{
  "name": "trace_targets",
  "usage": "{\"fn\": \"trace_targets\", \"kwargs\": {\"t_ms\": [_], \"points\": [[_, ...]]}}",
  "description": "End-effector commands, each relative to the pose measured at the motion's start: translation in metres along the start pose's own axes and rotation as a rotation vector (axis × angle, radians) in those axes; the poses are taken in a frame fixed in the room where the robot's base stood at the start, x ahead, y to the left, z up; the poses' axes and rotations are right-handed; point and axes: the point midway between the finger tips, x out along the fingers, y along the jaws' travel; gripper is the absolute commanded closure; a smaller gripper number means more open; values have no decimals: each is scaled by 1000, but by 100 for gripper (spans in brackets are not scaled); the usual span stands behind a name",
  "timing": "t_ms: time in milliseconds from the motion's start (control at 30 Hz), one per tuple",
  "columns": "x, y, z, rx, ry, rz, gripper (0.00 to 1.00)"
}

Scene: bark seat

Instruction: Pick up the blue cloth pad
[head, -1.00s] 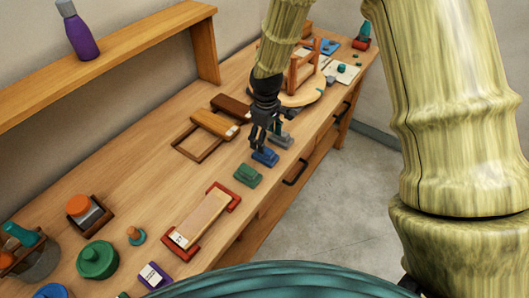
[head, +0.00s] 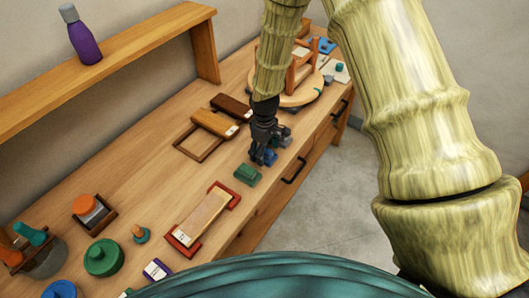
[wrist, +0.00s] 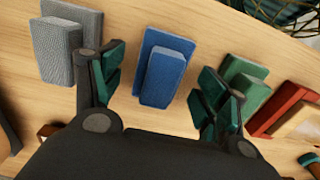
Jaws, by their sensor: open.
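The blue cloth pad (wrist: 163,72) lies on the wooden bench in the wrist view, with a smaller raised blue block on its top. My gripper (wrist: 160,95) is open, with one finger on each side of the pad in the picture and a visible gap to it on both sides. In the head view my gripper (head: 263,160) is low over the bench near its front edge. It hides most of the blue pad (head: 270,156) there. I cannot tell the exact height of the fingertips above the bench.
A green pad (head: 247,175) and a grey pad (wrist: 62,45) lie on either side of the blue one. A red-ended holder (head: 183,235) with a tan block is beyond the green pad. Dark wooden frames (head: 200,145) lie behind. The bench's front edge is close.

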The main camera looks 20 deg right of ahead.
Motion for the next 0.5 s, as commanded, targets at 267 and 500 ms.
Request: {"fn": "trace_targets", "kwargs": {"t_ms": [267,500], "points": [[2,0,0,0,1,1,26],[2,0,0,0,0,1,60]]}}
